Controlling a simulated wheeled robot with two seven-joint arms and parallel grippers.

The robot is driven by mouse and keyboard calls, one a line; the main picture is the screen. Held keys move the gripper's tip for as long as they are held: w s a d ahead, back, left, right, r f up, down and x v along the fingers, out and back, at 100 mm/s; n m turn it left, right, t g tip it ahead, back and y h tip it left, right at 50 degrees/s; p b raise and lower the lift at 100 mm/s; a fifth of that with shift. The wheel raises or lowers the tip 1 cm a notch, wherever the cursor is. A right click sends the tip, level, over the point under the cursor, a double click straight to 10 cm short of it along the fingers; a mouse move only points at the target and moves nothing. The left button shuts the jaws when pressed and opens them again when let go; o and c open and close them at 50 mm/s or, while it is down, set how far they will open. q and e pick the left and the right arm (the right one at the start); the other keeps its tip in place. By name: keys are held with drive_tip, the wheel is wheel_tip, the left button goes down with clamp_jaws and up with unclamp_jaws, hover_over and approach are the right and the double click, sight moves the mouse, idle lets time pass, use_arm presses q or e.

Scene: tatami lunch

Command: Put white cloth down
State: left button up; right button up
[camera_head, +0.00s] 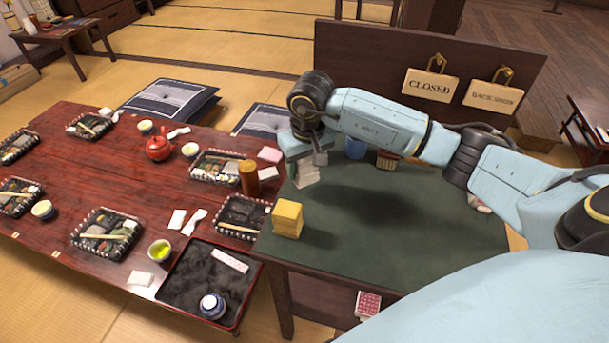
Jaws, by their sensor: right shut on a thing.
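My right gripper (312,160) hangs down over the left part of the dark green counter top, its arm reaching in from the right. It is shut on a pale, whitish thing, the white cloth (306,175), which shows just under the jaws. The fingers and the wrist hide part of it. I cannot tell whether the cloth touches the counter top (400,240). My left gripper is not in view.
A blue cup (355,147) and a brown ribbed cup (387,160) stand behind the gripper. The lower red table (60,232) holds bento trays, a red teapot (158,148) and a black tray (190,303). The counter's middle is clear.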

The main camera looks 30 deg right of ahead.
sight(304, 175)
wheel_tip(304, 175, down, 3)
drive_tip(key=shift+f, duration=0.15)
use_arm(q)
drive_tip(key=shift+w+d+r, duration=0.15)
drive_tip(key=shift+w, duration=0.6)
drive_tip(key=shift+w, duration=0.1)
use_arm(e)
drive_tip(key=shift+b, duration=0.35)
drive_tip(key=o, duration=0.9)
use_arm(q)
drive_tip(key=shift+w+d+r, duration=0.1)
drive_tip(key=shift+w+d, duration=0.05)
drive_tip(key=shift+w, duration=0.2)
